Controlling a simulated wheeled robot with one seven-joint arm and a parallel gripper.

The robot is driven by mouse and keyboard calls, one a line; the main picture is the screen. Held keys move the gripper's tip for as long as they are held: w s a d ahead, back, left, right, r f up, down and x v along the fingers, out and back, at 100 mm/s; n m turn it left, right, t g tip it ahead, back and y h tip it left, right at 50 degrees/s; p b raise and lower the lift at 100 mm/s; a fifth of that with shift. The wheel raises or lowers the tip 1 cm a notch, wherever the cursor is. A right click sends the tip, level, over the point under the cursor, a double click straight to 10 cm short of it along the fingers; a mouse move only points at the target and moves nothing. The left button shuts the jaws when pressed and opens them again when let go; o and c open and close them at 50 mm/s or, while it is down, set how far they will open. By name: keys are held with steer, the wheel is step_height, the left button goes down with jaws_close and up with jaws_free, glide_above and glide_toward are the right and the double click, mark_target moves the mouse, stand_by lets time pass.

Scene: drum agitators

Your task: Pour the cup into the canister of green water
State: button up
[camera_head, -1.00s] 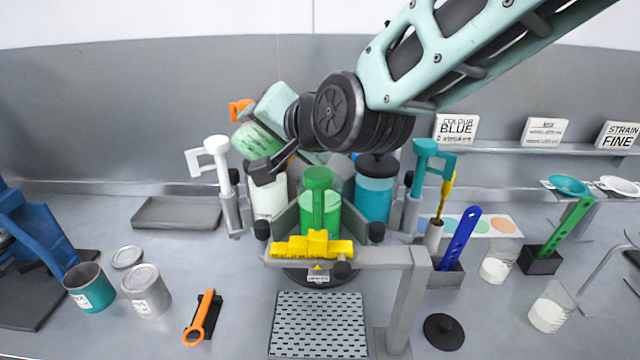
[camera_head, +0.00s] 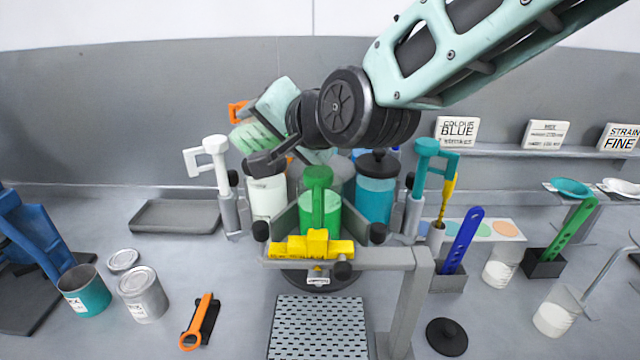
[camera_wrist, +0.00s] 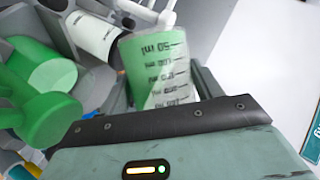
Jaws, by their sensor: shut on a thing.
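The cup (camera_wrist: 155,66) is a clear beaker with dark printed graduations, showing green on its left side, and it leans in the wrist view. In the head view the cup (camera_head: 256,138) is small, pale green and tilted, up and left of the green canister. My gripper (camera_head: 268,163) is shut on the cup, its dark finger crossing below the cup in the wrist view. The canister of green water (camera_head: 310,214) stands upright at the front of a holder, partly hidden by a green handle (camera_head: 319,178). Whether anything leaves the cup cannot be told.
A white canister (camera_head: 268,198) and a teal canister (camera_head: 375,190) flank the green one closely. A yellow block (camera_head: 312,246) sits on the grey bar in front. White (camera_head: 215,150) and teal (camera_head: 427,150) handles rise at the sides. A grey tray (camera_head: 175,216) lies left.

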steer(key=shift+b, duration=0.5)
steer(key=shift+r+m+y, duration=0.55)
steer(key=shift+m+y, duration=0.15)
steer(key=shift+m, duration=0.1)
stand_by(1.8)
steer(key=shift+d+f+m+p, duration=0.15)
steer(key=shift+m+p, duration=0.15)
steer(key=shift+p, duration=0.2)
stand_by(1.3)
